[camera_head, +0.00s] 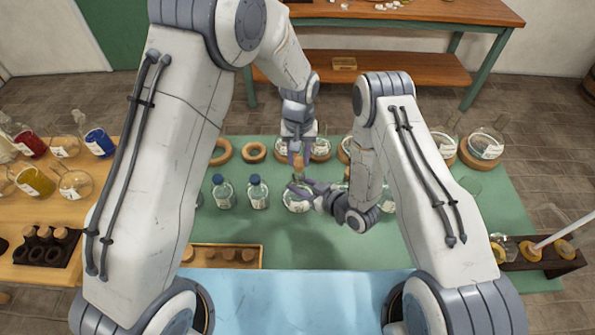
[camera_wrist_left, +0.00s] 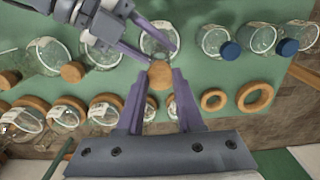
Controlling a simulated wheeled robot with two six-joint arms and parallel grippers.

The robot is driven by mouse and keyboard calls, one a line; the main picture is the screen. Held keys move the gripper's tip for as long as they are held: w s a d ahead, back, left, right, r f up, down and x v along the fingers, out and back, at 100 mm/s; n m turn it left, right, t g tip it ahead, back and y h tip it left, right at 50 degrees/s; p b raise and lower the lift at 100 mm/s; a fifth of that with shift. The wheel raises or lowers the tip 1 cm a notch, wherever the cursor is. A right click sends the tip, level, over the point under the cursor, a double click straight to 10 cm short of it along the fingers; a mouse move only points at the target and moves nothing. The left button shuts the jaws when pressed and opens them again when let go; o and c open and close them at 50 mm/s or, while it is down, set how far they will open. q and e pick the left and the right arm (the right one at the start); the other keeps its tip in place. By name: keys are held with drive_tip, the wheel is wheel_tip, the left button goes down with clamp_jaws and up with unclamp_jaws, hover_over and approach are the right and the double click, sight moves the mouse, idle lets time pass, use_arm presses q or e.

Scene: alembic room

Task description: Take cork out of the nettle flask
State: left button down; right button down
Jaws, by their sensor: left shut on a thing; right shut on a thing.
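A round flask with a pale label (camera_head: 297,204) stands on the green mat near the middle; its label is too small to read. My right gripper (camera_head: 303,187) comes from the right and is shut on this flask's neck. It also shows in the left wrist view around the flask (camera_wrist_left: 158,40). My left gripper (camera_head: 297,163) points down above the flask and is shut on a cork (camera_wrist_left: 160,75). The cork sits between its purple fingertips, over the flask's mouth. I cannot tell whether the cork is still inside the neck.
Two blue-capped bottles (camera_head: 223,192) (camera_head: 258,192) stand left of the flask. Cork rings (camera_head: 255,152) and more flasks line the mat's far side. A wooden tray (camera_head: 225,256) with corks lies front left. A dark wooden rack (camera_head: 545,260) is at the right.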

use_arm(q)
drive_tip(key=shift+r, duration=0.25)
use_arm(e)
drive_tip(key=shift+c, duration=1.8)
unclamp_jaws()
drive_tip(key=shift+d, duration=0.1)
